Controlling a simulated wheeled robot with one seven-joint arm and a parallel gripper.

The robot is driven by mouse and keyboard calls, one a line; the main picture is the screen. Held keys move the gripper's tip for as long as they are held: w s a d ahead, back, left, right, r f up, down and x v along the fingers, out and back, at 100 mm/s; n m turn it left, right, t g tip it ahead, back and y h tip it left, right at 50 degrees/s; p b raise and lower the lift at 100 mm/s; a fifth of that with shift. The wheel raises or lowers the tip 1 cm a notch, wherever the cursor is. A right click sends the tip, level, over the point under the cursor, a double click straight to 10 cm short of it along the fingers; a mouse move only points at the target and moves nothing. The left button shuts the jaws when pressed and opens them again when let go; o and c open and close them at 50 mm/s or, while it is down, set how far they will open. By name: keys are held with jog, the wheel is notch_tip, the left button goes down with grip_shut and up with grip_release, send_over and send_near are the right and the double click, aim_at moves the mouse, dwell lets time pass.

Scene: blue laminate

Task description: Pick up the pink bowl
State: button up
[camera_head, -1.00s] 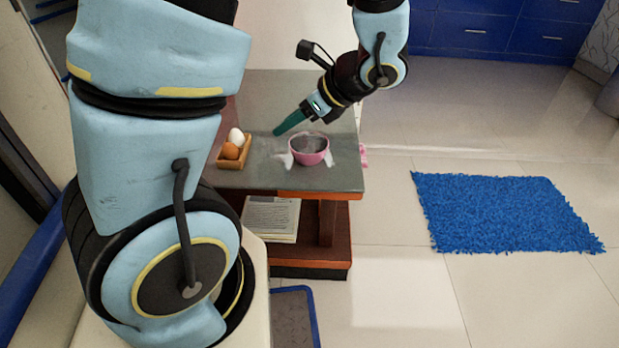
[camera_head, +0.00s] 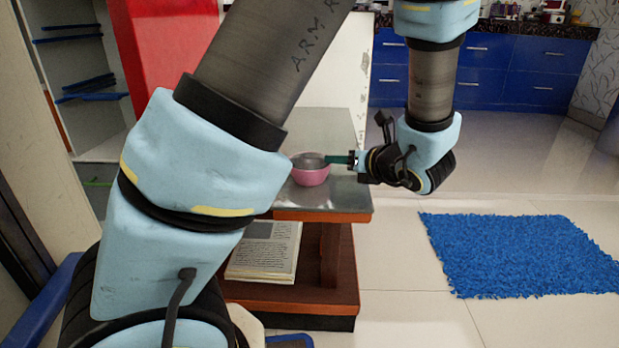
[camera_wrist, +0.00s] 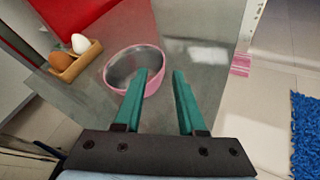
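The pink bowl (camera_head: 311,175) stands upright on the grey top of the small wooden table (camera_head: 345,198), with a grey inside. It also shows in the wrist view (camera_wrist: 152,86), just beyond the left fingertip. My gripper (camera_head: 328,159) reaches in level from the right, its green fingers at the bowl's right rim. In the wrist view my gripper (camera_wrist: 162,72) is open, its two green fingers apart. The left fingertip overlaps the bowl's near rim in the picture; I cannot tell whether it touches. The right finger is to the right of the bowl.
A wooden tray (camera_wrist: 79,64) with a brown egg (camera_wrist: 60,60) and a white egg (camera_wrist: 80,43) stands left of the bowl. A book (camera_head: 264,252) lies on the lower shelf. A blue rug (camera_head: 530,252) is on the floor at right.

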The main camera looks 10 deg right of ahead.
jog(key=b+x, duration=0.3)
jog(key=x, duration=0.1)
jog(key=shift+w+f, duration=0.25)
jog(key=shift+f, duration=0.05)
jog(key=shift+w+a, duration=0.1)
jog(key=shift+w, duration=0.3)
jog(key=shift+c, duration=0.3)
grip_shut()
